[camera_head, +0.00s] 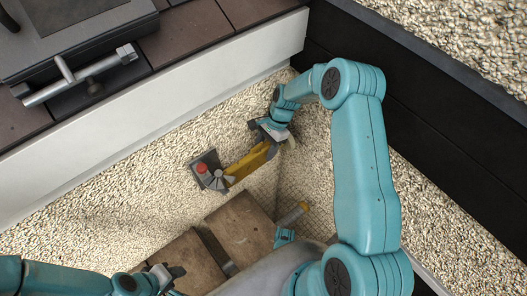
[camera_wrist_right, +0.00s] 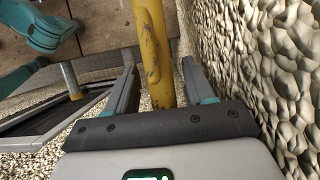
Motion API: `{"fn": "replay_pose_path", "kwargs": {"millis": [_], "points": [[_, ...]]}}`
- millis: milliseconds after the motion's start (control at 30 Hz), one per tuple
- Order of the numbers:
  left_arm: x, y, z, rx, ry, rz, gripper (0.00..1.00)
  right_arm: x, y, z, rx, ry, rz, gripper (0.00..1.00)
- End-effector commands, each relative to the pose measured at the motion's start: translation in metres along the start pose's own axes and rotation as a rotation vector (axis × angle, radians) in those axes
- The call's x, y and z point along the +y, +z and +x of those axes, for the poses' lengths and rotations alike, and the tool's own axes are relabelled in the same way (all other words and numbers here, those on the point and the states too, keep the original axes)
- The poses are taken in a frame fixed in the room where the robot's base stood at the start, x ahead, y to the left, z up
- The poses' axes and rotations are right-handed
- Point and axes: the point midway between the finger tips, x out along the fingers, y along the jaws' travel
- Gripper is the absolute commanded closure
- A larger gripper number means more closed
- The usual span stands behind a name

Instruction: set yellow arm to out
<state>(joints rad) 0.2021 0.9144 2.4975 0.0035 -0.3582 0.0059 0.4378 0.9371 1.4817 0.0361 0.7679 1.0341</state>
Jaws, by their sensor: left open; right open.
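The yellow arm (camera_head: 250,161) is a worn yellow bar. It reaches from a grey wall bracket with a red knob (camera_head: 202,168) up and right toward my right gripper (camera_head: 268,131). In the right wrist view the yellow arm (camera_wrist_right: 151,45) runs between the two fingers of my right gripper (camera_wrist_right: 160,76), which stand apart on either side of it. My left gripper (camera_head: 172,277) is open at the lower left, well away from the yellow arm.
A pebbled wall (camera_wrist_right: 280,70) stands close to the right of my right gripper. Brown boards (camera_head: 238,228) lie below the bracket. A white ledge (camera_head: 160,105) and dark tiles with a grey case (camera_head: 80,40) are at the upper left. A black band (camera_head: 440,90) runs at the right.

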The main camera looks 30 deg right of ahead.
Motion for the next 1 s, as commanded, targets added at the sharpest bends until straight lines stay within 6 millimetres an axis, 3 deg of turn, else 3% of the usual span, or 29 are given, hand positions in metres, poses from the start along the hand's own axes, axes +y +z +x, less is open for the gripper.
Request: {"fn": "replay_pose_path", "kwargs": {"millis": [100,367,400,567,1000], "points": [[-0.0019,-0.0025,0.0045,0.008,0.000,0.000,0.57,-0.0008,0.0000,0.0109,0.000,0.000,0.000,0.47],[-0.0018,-0.0032,0.0039,0.010,0.000,0.000,0.57,-0.0025,0.0005,0.0119,0.000,0.000,0.000,0.47],[-0.0018,-0.0031,0.0039,0.010,0.000,0.000,0.57,-0.0026,0.0005,0.0119,0.000,0.000,-0.001,0.50],[-0.0018,-0.0030,0.0040,0.010,0.000,0.000,0.57,-0.0031,0.0006,0.0120,0.000,0.000,-0.001,1.00],[-0.0004,-0.0006,-0.0001,0.002,0.000,-0.001,0.57,-0.0047,0.0080,0.0139,-0.001,-0.007,0.017,1.00]]}}
